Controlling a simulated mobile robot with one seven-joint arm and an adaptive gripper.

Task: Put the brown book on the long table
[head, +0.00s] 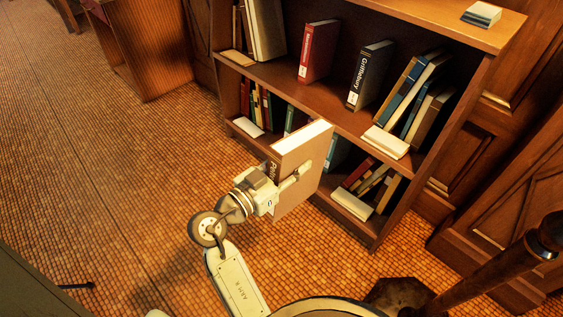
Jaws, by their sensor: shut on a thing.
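A brown book (308,147) stands roughly upright in my gripper (287,186), in the middle of the head view. My gripper is shut on the book, with a finger lying across its cover. The pale page edges (303,136) face up, and part of a dark title shows on the spine side. The book is held in the air in front of the bookshelf, and covers part of its lower shelf. I cannot tell how far it is from the shelf. I cannot make out the long table for sure in this view.
A wooden bookshelf (350,120) holds several books, including a red book (318,50) and a black book (369,75). A wooden cabinet-like piece (148,50) stands at the upper left. A dark wooden post (490,268) is at the lower right.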

